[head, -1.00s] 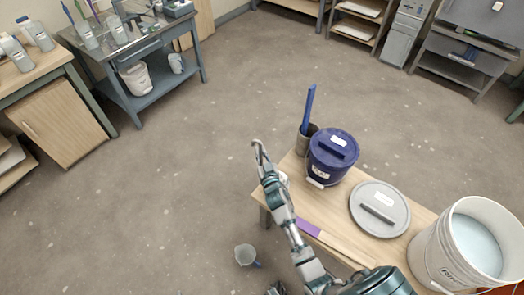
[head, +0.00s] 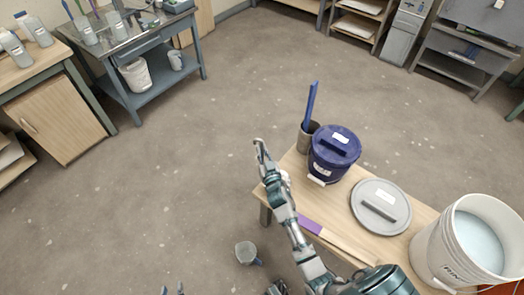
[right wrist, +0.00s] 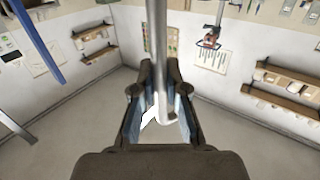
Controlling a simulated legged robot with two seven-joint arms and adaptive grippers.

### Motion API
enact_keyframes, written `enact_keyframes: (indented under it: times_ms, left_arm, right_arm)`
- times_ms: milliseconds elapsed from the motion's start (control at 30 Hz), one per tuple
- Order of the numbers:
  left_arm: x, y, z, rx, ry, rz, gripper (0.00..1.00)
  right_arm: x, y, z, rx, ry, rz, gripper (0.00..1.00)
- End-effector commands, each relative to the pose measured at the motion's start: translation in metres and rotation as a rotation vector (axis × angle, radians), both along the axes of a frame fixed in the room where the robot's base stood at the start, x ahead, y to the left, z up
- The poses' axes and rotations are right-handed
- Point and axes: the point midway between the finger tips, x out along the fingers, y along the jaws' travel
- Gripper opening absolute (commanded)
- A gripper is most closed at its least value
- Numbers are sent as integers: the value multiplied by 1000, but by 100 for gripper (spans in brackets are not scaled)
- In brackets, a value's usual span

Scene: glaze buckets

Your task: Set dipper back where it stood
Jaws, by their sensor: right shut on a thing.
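My right gripper (head: 262,150) is at the far left corner of the small wooden table (head: 415,216), left of the blue lidded bucket (head: 332,160). In the right wrist view, its fingers (right wrist: 159,75) are shut on a grey metal rod, which looks like the dipper's handle (right wrist: 156,35). A pale curved piece shows low between the fingers. The dipper is hard to make out in the head view.
A grey pot (head: 309,135) with a blue stick stands behind the blue bucket. A round grey lid (head: 380,205), an open white bucket (head: 440,250) and a purple-ended stick (head: 309,224) are nearer. A grey jug (head: 246,252) appears on the floor. The floor at left is clear.

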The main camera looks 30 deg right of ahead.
Motion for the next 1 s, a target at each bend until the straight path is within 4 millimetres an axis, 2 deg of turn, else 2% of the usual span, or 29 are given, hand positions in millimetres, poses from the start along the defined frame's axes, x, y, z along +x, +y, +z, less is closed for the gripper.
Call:
enact_keyframes:
  times_ms: [200,233,333,533,567,700,733,1000]
  left_arm:
    - [-1,-1,-5,1,5,0,40]
    - [-1,-1,-4,1,4,0,40]
    - [-1,0,-4,0,4,1,40]
    - [-1,1,-5,-1,4,0,40]
    - [-1,1,-5,-1,4,0,40]
    - [-1,0,-4,-1,4,0,40]
    - [-1,0,-4,0,4,1,40]
    - [0,-1,-4,1,4,0,40]
  right_arm:
    - [0,-2,-6,1,0,0,0]
    - [0,-1,-5,1,0,0,17]
    - [0,0,-4,-1,-1,0,42]
    - [0,1,-3,-3,0,0,42]
    - [0,1,-4,-2,0,0,44]
    - [0,0,-5,-1,1,0,79]
    - [0,0,-5,0,1,0,83]
    - [0,-1,-5,0,1,0,83]
